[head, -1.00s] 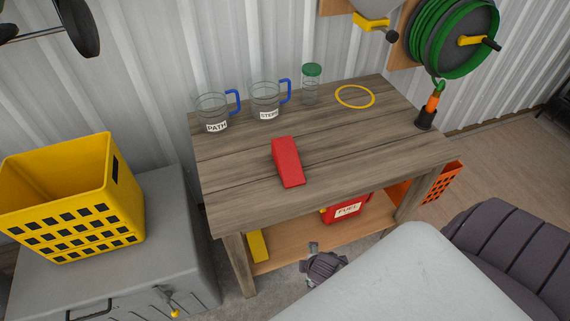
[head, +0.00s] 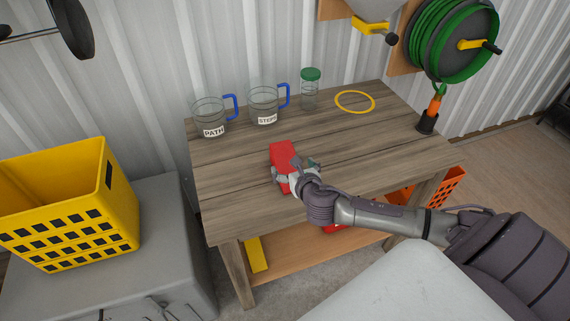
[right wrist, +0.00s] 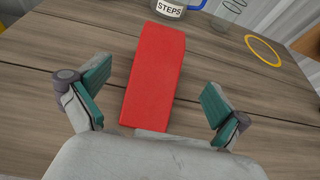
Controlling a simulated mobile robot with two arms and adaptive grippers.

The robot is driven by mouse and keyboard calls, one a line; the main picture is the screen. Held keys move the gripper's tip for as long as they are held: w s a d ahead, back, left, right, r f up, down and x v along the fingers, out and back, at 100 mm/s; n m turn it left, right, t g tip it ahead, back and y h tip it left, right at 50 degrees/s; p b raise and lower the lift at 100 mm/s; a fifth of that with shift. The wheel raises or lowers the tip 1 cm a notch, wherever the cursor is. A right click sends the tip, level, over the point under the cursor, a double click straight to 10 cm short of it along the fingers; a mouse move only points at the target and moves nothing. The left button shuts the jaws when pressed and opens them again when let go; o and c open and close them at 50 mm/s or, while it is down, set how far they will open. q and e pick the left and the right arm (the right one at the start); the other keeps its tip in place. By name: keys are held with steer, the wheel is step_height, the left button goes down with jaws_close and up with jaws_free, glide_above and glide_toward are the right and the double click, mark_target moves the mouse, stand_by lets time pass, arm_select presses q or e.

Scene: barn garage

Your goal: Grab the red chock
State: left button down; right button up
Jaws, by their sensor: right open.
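The red chock (head: 283,153) lies on the wooden workbench, near the middle of its top. It also shows in the right wrist view (right wrist: 155,75), with its near end between my fingers. My right gripper (head: 297,173) is over the chock's near end in the head view, and covers part of it. In the right wrist view the right gripper (right wrist: 152,98) is open, with one green-padded finger on each side of the chock and a gap on both sides. My left gripper is not in view.
Two labelled glass mugs (head: 210,118) (head: 264,104), a green-lidded jar (head: 310,90) and a yellow ring (head: 355,102) stand or lie toward the bench's back. A yellow crate (head: 60,215) sits on a grey chest at left. The bench top (head: 225,200) is clear left of the chock.

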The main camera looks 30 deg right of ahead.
mark_target(286, 157)
steer(key=x, duration=0.8)
steer(key=shift+f, duration=0.3)
steer(key=shift+s, duration=0.1)
steer(key=c, duration=1.7)
steer(key=shift+r, duration=0.15)
steer(key=shift+c, duration=0.2)
steer(key=shift+r, duration=0.1)
